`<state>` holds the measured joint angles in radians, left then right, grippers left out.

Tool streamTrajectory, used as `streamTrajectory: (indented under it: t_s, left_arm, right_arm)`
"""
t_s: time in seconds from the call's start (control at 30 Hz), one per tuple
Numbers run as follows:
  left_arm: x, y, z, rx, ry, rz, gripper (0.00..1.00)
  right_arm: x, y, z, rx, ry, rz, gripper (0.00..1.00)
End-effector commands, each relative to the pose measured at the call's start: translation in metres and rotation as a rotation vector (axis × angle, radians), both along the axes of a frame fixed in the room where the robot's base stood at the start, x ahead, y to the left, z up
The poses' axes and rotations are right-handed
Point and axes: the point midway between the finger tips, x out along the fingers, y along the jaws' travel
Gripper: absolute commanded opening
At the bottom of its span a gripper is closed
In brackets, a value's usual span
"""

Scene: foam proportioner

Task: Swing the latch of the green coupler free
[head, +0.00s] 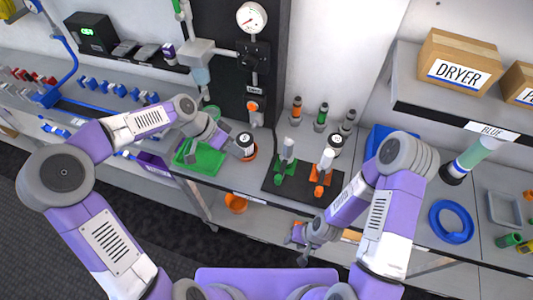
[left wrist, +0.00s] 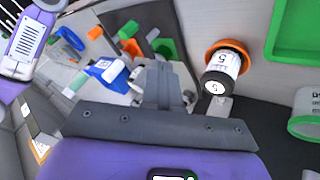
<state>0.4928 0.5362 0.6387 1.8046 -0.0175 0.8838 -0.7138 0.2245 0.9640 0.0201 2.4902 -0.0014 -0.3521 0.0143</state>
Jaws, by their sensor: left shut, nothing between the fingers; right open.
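The green coupler (head: 283,168) sits on a black mat on the bench, with a pale upright piece above its green base. An orange coupler (head: 320,173) of similar shape stands to its right. My left gripper (head: 230,146) is shut and empty, left of the green coupler and apart from it. Its closed fingers (left wrist: 166,80) show in the left wrist view. I cannot tell the latch's exact position. My right gripper (head: 303,241) is open, low in front of the bench edge, below the mat.
A green tray (head: 205,160) lies left. Several coloured fittings (head: 320,119) stand behind the mat. A blue ring (head: 450,222) lies right.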

Motion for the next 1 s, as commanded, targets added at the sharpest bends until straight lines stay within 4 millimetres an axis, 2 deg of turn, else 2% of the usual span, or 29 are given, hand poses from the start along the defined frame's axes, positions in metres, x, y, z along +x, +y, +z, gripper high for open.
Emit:
streamTrajectory:
  t_s: [0.1, 0.47, 0.67, 0.9, 1.0]
  left_arm:
    - [0.000, 0.002, 0.007, 0.000, -0.008, -0.018, 0.00]
    - [-0.001, -0.002, 0.000, 0.000, -0.004, -0.017, 0.00]
    - [-0.002, -0.021, -0.025, -0.001, -0.002, -0.020, 0.00]
    - [-0.003, -0.053, -0.067, -0.001, -0.001, -0.019, 0.00]
    - [-0.006, -0.065, -0.077, 0.000, -0.005, -0.020, 0.00]
  right_arm:
    - [-0.001, 0.000, 0.001, 0.000, 0.001, -0.001, 0.43]
    - [-0.001, 0.000, -0.001, 0.000, 0.002, 0.000, 0.43]
    - [-0.001, 0.000, -0.005, 0.000, 0.001, -0.001, 0.43]
    - [0.000, 0.000, -0.012, 0.000, 0.001, -0.001, 0.43]
    - [-0.001, 0.000, -0.014, 0.000, 0.001, -0.001, 0.43]
